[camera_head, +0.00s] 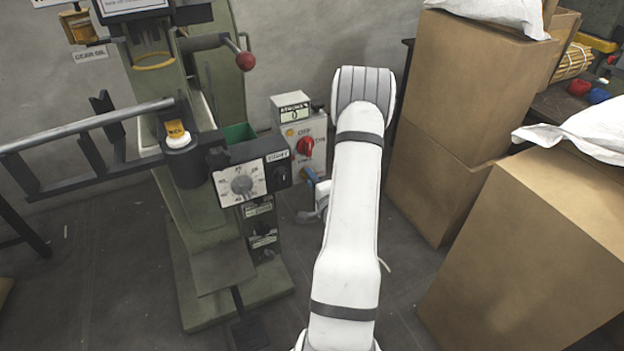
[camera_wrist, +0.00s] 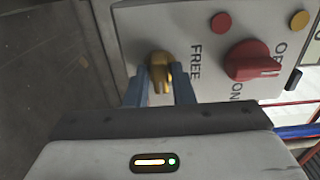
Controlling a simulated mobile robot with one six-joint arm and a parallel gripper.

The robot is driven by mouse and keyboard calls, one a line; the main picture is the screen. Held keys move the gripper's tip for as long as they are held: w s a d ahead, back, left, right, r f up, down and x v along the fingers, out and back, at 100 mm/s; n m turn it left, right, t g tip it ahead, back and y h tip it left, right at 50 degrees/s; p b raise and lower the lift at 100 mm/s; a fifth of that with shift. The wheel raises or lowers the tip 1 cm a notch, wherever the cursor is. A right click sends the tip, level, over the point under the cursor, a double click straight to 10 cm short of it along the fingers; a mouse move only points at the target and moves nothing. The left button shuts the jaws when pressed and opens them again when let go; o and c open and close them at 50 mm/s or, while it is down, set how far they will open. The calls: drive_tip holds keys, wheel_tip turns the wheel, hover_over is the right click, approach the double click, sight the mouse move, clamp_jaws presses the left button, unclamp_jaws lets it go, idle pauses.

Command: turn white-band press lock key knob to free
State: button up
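The grey control box (camera_head: 318,133) stands beside the green press (camera_head: 205,200) in the head view. In the wrist view, a brass lock key knob (camera_wrist: 160,68) sits on the box face (camera_wrist: 205,28), left of the printed word FREE. Its grip points down in the picture, not at the word. My gripper (camera_wrist: 161,80) has its two blue fingers on either side of the knob. A small gap seems to show at the left finger, so it looks open around the knob. In the head view my gripper is mostly hidden behind my white arm.
A red rotary switch (camera_wrist: 252,62) is right of the key knob, with a red button (camera_wrist: 221,22) and a yellow one (camera_wrist: 299,20) nearby. A dial box (camera_head: 243,183) projects from the press on the left. Cardboard boxes (camera_head: 540,240) crowd the right.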

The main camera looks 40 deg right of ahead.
clamp_jaws()
drive_tip(key=shift+f+b, duration=0.1)
drive_tip(key=shift+b, duration=0.2)
drive_tip(key=n+b, duration=1.6)
drive_tip(key=n, duration=0.1)
drive_tip(key=shift+n+b, duration=0.35)
drive_tip(key=shift+n, duration=0.05)
idle(0.4)
drive_tip(key=shift+o, duration=1.8)
unclamp_jaws()
